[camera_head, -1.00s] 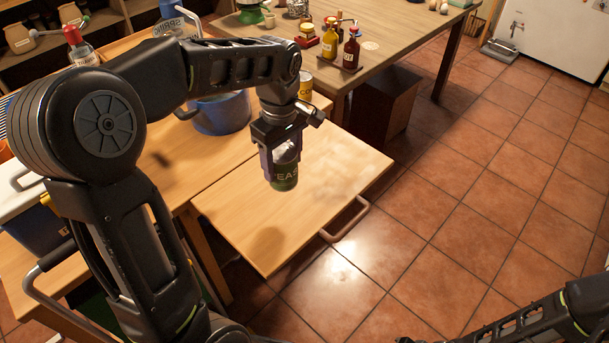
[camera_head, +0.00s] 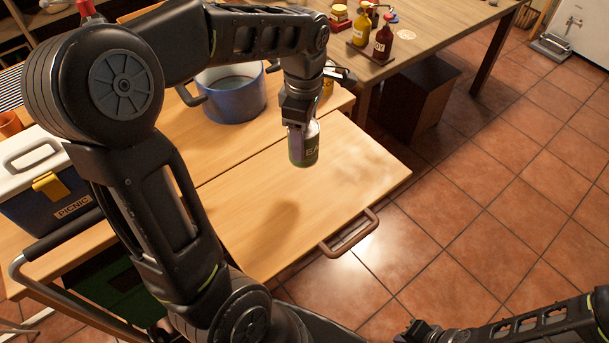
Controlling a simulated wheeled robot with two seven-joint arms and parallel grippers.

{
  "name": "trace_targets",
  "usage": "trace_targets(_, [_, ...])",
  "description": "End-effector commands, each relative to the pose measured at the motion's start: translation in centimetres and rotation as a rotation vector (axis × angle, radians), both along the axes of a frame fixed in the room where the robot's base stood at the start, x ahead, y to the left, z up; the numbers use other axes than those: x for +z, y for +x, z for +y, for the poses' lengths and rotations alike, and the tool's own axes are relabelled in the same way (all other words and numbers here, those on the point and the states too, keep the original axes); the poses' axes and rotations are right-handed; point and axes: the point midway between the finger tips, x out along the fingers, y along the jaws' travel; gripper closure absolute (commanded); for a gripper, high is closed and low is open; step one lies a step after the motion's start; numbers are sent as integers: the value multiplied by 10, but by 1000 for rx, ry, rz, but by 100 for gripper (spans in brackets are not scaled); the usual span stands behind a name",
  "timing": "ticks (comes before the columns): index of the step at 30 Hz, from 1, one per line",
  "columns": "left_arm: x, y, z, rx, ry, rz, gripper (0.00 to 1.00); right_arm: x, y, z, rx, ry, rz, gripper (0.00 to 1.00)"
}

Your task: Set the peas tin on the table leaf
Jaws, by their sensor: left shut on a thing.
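The peas tin (camera_head: 304,150) is green with a pale upper part and pale lettering, and it is upright. My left gripper (camera_head: 298,128) is shut on its upper part, pointing down. The tin is over the table leaf (camera_head: 335,195), a light wooden flap with a handle (camera_head: 349,234) on its front edge. I cannot tell for sure whether the tin's base touches the leaf. My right gripper (camera_head: 418,330) is at the bottom edge, low and far from the tin; its fingers are too unclear to judge.
A blue pot (camera_head: 232,98) stands on the table behind the leaf. A picnic cooler (camera_head: 45,190) sits at the left. Sauce bottles (camera_head: 382,40) stand on the farther table. The leaf around the tin is bare.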

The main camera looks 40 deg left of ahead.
Motion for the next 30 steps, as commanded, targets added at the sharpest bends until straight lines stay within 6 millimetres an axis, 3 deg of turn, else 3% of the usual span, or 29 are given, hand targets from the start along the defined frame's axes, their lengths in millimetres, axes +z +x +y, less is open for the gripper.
trace_targets(10, [-53, 0, 0, -1, 0, 3, 100, 4, 0, 0, 0, 0, 0, 100])
trace_targets(22, [-61, 0, 0, -1, 0, 0, 100, 4, 0, 0, 0, 0, 0, 100])
trace_targets(30, [-93, 0, 0, 0, -1, 2, 100, 7, 0, 0, 0, 0, 0, 100])
